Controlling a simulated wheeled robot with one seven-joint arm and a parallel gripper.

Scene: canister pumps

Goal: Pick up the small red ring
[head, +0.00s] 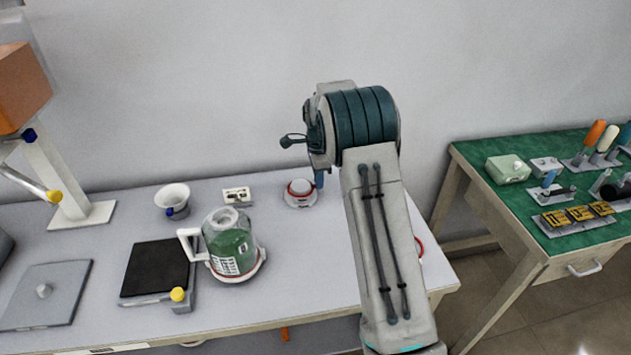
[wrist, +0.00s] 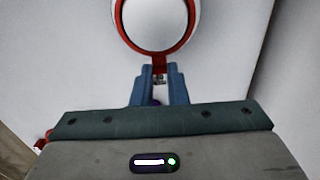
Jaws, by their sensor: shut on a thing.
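The small red ring (wrist: 119,25) lies around a round white part in the wrist view. In the head view the red ring (head: 290,189) shows around a white knob on a pale round base (head: 300,201). My gripper (wrist: 159,72) has its blue fingers shut on a red piece at the ring's near edge. In the head view my gripper (head: 319,180) is just right of the ring, partly hidden by my arm. I cannot tell whether the ring is raised off its base.
A clear green-filled jug (head: 231,246), a white cup (head: 172,198) and a small white block (head: 237,195) stand left of the ring. A black-topped plate (head: 157,268) lies farther left. Another red curved thing (head: 419,246) shows beside my arm. A green-topped table (head: 520,200) is at the right.

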